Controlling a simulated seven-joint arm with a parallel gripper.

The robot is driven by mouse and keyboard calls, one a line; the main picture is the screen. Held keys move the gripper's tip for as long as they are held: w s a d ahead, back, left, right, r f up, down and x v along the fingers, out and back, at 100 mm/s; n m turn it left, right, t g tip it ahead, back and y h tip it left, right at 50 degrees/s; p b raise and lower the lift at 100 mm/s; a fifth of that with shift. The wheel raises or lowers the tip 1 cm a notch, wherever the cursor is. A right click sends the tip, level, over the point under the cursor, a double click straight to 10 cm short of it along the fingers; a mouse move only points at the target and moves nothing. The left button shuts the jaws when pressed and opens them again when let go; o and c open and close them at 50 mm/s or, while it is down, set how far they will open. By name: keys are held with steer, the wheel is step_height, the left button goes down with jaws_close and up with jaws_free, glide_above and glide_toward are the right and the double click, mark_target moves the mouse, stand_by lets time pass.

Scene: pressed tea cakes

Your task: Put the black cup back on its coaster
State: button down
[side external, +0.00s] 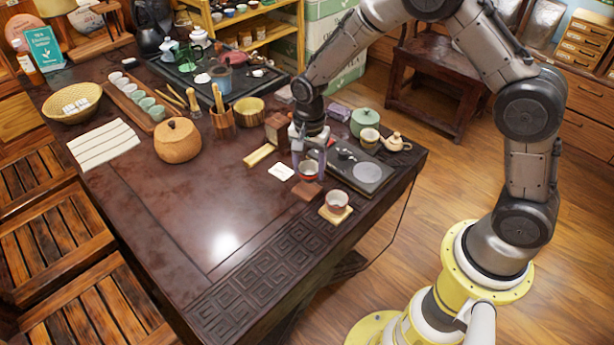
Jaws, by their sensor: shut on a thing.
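My gripper (309,170) points down near the right side of the dark table, with its fingers shut on a small dark cup with a reddish tint (308,174), which I take as the black cup. The cup looks upright; the fingers hide part of its sides. A reddish-brown square coaster (306,192) lies on the table just below the cup in the picture, its upper surface bare where it shows. I cannot tell how high the cup is above the table, or whether it touches the coaster's far edge.
A pale cup (337,199) stands on a light wooden coaster (335,216) close by on the right. A black tray (372,178) lies behind it, with a green jar (364,121) and small teapot (396,142) beyond. A small white card (281,171) lies left. The table's front left is clear.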

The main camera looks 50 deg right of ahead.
mark_target(307, 178)
steer(key=shift+w+f, duration=0.35)
steer(key=shift+f, duration=1.5)
steer(key=shift+f, duration=0.2)
steer(key=shift+c, duration=0.7)
jaws_free()
steer(key=shift+r, duration=0.1)
step_height(307, 178, up, 12)
steer(key=shift+r, duration=0.2)
